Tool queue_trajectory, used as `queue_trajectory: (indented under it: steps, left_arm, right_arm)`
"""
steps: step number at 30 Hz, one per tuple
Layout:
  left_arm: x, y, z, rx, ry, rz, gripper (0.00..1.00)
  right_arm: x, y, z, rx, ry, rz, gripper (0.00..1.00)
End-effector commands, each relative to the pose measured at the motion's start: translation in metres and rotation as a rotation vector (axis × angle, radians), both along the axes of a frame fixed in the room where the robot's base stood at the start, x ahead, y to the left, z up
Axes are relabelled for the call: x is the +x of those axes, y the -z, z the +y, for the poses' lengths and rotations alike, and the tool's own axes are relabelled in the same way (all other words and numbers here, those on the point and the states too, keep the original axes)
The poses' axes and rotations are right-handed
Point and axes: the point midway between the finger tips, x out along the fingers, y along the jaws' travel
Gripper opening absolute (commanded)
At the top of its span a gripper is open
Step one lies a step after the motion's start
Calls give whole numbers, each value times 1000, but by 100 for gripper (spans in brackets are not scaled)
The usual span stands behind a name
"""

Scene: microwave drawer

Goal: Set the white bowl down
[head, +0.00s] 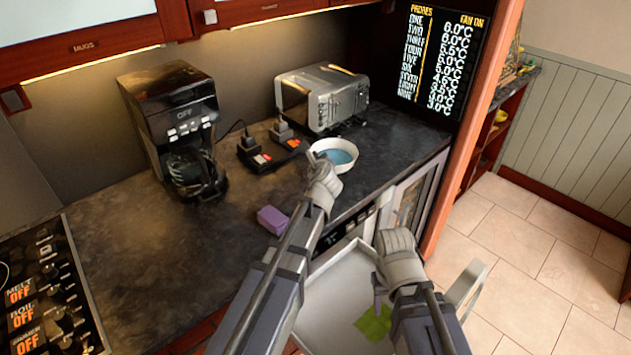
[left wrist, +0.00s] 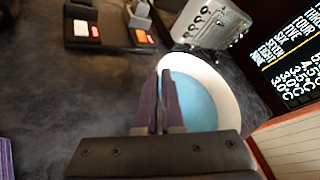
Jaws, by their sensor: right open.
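The white bowl (head: 336,154) with blue contents is at the counter's front right, in front of the toaster. It also shows in the left wrist view (left wrist: 231,98), looking level. My left gripper (head: 318,160) is at the bowl's near-left rim. In the left wrist view its fingers (left wrist: 163,82) are close together with the rim between them. Whether the bowl's base touches the counter is hidden. My right gripper (head: 380,291) is open and empty, low over the pulled-out drawer (head: 325,306).
The toaster (head: 322,97) stands behind the bowl, and a coffee maker (head: 175,125) stands to the left. Two small dark devices (head: 268,156) lie between them. A purple block (head: 272,219) is near the counter's front edge. A green piece (head: 374,323) lies in the drawer. The left counter (head: 120,250) is clear.

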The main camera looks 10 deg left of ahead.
Motion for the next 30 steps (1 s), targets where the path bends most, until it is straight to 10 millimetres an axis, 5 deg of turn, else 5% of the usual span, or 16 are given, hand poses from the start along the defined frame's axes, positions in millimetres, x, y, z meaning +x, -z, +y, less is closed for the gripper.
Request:
queue_trajectory:
  steps: [3,11,21,30]
  left_arm:
    - [0,21,0,-1,1,-2,0]
    - [0,23,0,-1,1,-2,0]
    - [0,58,0,-1,1,-2,0]
    - [0,58,0,-1,1,-2,0]
  right_arm:
    - [0,21,0,0,0,0,50]
    - [0,23,0,0,0,0,50]
    - [0,58,0,0,0,0,50]
    - [0,58,0,0,0,0,50]
